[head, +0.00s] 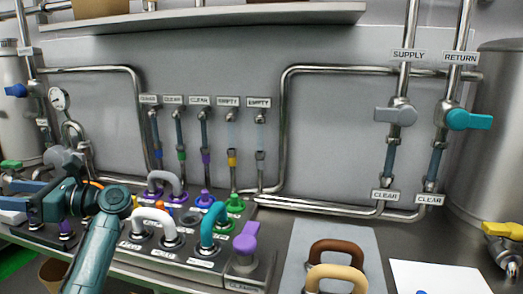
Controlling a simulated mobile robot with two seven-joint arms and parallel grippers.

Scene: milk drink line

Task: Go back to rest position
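My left gripper (14,194) is at the left edge, its arm rising from the bottom left. Its two fingers point left with a gap between them, and I see nothing held. It is in front of the left part of the valve bench (95,247); whether it touches anything there is hard to tell. My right gripper is out of view.
A grey mat (297,245) holds brown (338,247) and tan loops (337,271). Supply (395,115) and return valves (468,119) are right.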

